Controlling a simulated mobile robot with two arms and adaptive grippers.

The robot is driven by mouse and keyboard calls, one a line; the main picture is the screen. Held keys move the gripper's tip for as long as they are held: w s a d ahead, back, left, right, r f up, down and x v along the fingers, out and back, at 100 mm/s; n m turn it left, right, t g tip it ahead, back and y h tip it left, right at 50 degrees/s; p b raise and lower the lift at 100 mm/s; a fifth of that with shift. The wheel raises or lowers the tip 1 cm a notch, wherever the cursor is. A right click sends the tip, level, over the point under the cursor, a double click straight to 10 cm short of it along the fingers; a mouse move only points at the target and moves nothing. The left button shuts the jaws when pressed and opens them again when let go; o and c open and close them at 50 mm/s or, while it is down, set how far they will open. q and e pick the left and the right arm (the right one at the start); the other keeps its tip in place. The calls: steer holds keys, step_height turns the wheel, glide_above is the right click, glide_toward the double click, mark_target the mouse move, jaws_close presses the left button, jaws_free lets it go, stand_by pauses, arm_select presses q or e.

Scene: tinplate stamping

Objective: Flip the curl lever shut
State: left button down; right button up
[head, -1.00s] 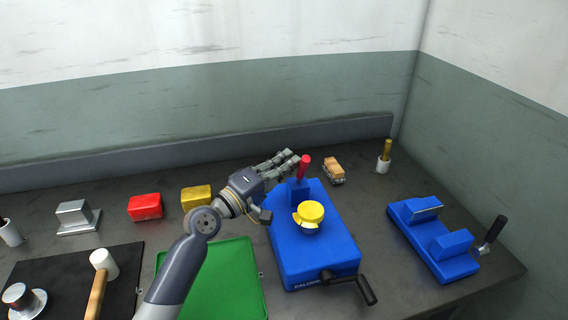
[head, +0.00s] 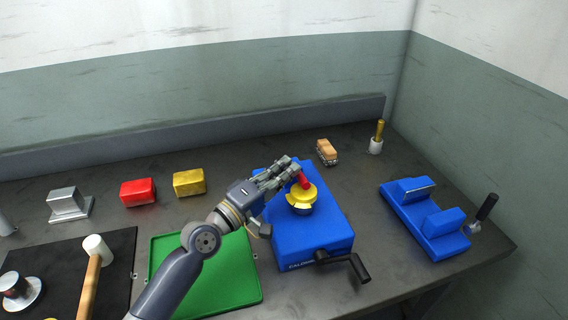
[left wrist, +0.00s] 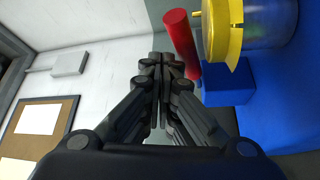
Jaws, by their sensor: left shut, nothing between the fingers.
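The lever with the red handle (head: 305,181) stands at the back of the blue machine (head: 318,236), tilted toward the yellow round cap (head: 301,194). In the left wrist view the red handle (left wrist: 181,38) rises beside a blue block (left wrist: 228,84) and the yellow part (left wrist: 222,30). My left gripper (head: 292,170) is shut and empty, its fingertips close behind the red handle. In the left wrist view the fingertips (left wrist: 166,66) are right beside the handle; I cannot tell whether they touch it. My right gripper is not in view.
A black crank (head: 345,263) sticks out at the machine's front. A blue fixture with a black handle (head: 487,207) stands at the right. A brush (head: 326,151) lies behind. A green tray (head: 215,275), yellow block (head: 189,183) and red block (head: 139,192) are at the left.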

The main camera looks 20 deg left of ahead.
arm_select(q)
steer(key=shift+s+d+f, duration=0.1)
steer(key=shift+s+f, duration=0.1)
steer(key=shift+f, duration=0.25)
stand_by(0.4)
steer(key=shift+s+f, duration=0.15)
steer(key=shift+s, duration=0.2)
steer(key=v, duration=1.1)
steer(key=shift+a+r, duration=0.25)
steer(key=shift+a, duration=0.05)
steer(key=shift+s, duration=0.1)
